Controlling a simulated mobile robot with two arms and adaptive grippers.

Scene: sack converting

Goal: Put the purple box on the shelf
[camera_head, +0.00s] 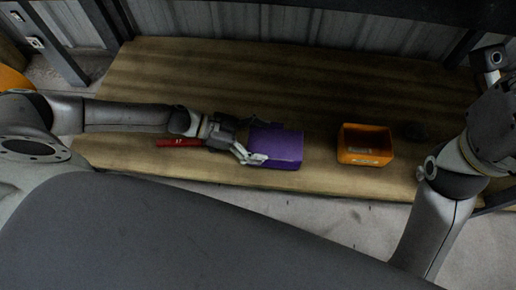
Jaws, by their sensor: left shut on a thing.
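The purple box (280,147) is at the front middle of the wooden shelf (200,75) in the head view. My left gripper (256,146) reaches in from the left and is shut on the left end of the purple box. Its fingers cover part of that end. I cannot tell whether the box rests on the wood or is held just above it. My right arm shows at the right edge, but I cannot make out its gripper's fingers.
An orange open bin (365,146) stands right of the purple box. A red object (179,142) lies left, beside my left gripper. The back of the wood is clear, before a corrugated wall (290,25).

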